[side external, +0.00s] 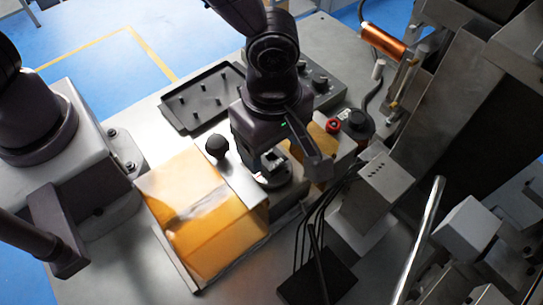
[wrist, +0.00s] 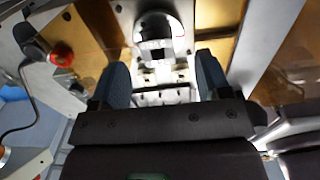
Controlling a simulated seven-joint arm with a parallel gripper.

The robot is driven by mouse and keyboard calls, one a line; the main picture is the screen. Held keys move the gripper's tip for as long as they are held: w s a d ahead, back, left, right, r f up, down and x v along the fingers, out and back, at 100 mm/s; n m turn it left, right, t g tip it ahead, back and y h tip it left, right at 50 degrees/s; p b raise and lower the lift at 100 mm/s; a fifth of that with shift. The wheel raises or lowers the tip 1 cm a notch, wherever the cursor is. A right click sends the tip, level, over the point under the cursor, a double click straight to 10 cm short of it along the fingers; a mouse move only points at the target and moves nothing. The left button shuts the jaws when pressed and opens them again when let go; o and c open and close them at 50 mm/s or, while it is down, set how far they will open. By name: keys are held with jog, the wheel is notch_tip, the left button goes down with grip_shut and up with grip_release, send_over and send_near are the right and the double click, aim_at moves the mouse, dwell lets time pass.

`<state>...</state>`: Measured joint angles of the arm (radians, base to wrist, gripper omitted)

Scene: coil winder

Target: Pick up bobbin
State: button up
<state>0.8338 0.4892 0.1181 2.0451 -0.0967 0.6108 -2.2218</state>
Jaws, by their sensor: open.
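My gripper (side external: 270,160) points down over the gap between the amber covers. In the wrist view my gripper (wrist: 163,78) has its two blue-grey fingers wide apart, with nothing held between them. A pale, rounded metallic part with a dark square opening, which looks like the bobbin (wrist: 160,36), sits just beyond the fingertips, roughly centred between them. In the side view it is partly hidden by my gripper, and I cannot tell its exact height below the fingers.
Amber covers (side external: 205,220) flank the gap closely. A black knob (side external: 217,146) and a red button (side external: 334,125) stand nearby. A dark tray with pegs (side external: 202,97) lies behind. A copper wire spool (side external: 382,40) is at the upper right. Black cables run right of the gap.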

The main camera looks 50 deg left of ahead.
aim_at(272, 162)
jog(key=f, duration=0.4)
jog(key=shift+w+a+f, duration=0.15)
jog(key=shift+a+f, duration=0.1)
jog(key=shift+f, duration=0.15)
jog(key=c, duration=1)
notch_tip(272, 162, up, 10)
jog(key=shift+r, duration=0.1)
